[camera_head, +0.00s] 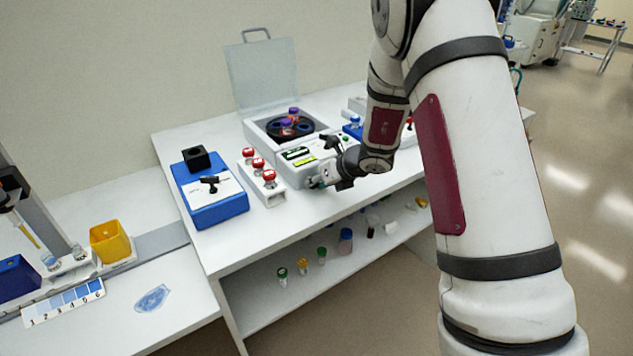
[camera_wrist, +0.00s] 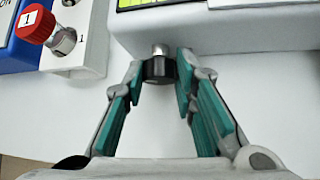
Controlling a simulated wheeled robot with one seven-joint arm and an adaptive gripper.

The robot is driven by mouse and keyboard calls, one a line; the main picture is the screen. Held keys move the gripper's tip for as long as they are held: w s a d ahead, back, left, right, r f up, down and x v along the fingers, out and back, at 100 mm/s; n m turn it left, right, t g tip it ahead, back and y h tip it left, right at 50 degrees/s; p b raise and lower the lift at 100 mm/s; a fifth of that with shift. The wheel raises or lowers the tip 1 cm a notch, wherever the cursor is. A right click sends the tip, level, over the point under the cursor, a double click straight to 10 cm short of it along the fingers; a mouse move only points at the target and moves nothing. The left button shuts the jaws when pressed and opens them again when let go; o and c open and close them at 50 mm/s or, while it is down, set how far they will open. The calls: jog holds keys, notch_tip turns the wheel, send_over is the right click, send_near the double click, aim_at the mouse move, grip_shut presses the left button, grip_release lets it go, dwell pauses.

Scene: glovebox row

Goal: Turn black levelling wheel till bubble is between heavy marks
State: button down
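The black levelling wheel (camera_wrist: 160,70) sits on a short metal stem under the front edge of a white instrument (camera_wrist: 225,25). In the wrist view my gripper (camera_wrist: 160,68) has its teal-padded fingertips on either side of the wheel, with no clear gap, so it looks shut on it. In the head view my gripper (camera_head: 322,182) is at the front of the white instrument (camera_head: 296,178), and the wheel is hidden there. A yellow-green strip (camera_head: 304,161) shows on the instrument's top; its edge also appears in the wrist view (camera_wrist: 138,3). I cannot make out bubble or marks.
A rack with several red-capped valves (camera_head: 258,163) stands left of the instrument; one red knob (camera_wrist: 35,24) is near my gripper. A blue box (camera_head: 215,207) is further left. An open-lidded centrifuge (camera_head: 262,131) is behind. A shelf (camera_head: 330,265) below holds small vials.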

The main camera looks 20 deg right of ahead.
jog(key=shift+w+a+n+h+b, duration=0.2)
jog(key=shift+n+h+b, duration=0.3)
jog(key=shift+b, duration=1.2)
jog(key=h+b, duration=0.1)
jog(key=b, duration=0.2)
jog(key=shift+t, duration=0.4)
jog(key=b, duration=0.3)
jog(key=shift+a+n+h, duration=0.1)
jog(key=shift+n+h, duration=0.2)
jog(key=shift+h, duration=0.1)
jog(key=h+b, duration=0.1)
jog(key=b, duration=0.6)
jog(key=shift+a+n+t, duration=0.15)
jog(key=shift+n+t, duration=0.25)
jog(key=h+b, duration=0.1)
jog(key=b, duration=0.4)
jog(key=shift+s+f+n+b, duration=0.1)
jog(key=shift+f+n+b, duration=0.05)
jog(key=shift+n+b, duration=0.15)
jog(key=b, duration=0.3)
jog(key=shift+s+f+t+h, duration=0.1)
jog(key=shift+t+h, duration=0.2)
jog(key=shift+h, duration=0.1)
